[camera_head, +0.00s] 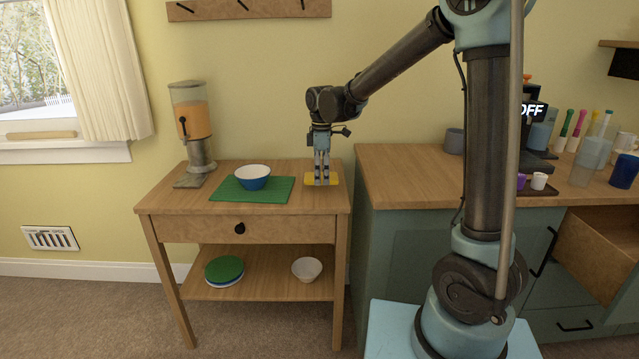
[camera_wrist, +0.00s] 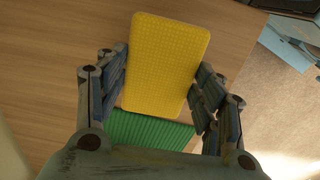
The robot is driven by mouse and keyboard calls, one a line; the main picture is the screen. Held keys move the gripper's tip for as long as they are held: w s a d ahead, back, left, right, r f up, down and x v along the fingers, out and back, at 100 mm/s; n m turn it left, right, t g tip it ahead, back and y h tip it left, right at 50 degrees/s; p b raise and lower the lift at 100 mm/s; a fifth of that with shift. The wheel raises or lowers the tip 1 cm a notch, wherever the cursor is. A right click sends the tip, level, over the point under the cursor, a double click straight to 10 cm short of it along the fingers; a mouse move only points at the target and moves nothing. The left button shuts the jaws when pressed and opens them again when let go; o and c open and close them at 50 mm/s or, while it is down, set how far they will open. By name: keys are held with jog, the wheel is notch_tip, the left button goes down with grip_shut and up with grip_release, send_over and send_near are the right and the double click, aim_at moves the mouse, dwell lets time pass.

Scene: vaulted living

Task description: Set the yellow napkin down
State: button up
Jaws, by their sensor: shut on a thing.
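The yellow napkin (camera_head: 308,180) is a flat, textured rectangle at the right end of the small wooden side table (camera_head: 200,200). In the wrist view, the napkin (camera_wrist: 165,60) lies between the fingers of my gripper (camera_wrist: 163,90), one finger at each long edge. My gripper (camera_head: 322,182) points straight down and is shut on the napkin. The napkin is at or very close to the tabletop; I cannot tell whether it touches.
A green mat (camera_head: 225,190) with a blue bowl (camera_head: 253,182) lies just left of the napkin. A juice dispenser (camera_head: 192,125) stands at the table's back left. A wooden counter (camera_head: 400,170) stands close on the right. The table's lower shelf holds green-topped plates (camera_head: 224,269) and a white bowl (camera_head: 306,269).

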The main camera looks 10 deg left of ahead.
aim_at(322, 176)
jog(key=shift+f, duration=1.65)
jog(key=o, duration=0.9)
jog(key=shift+c, duration=0.2)
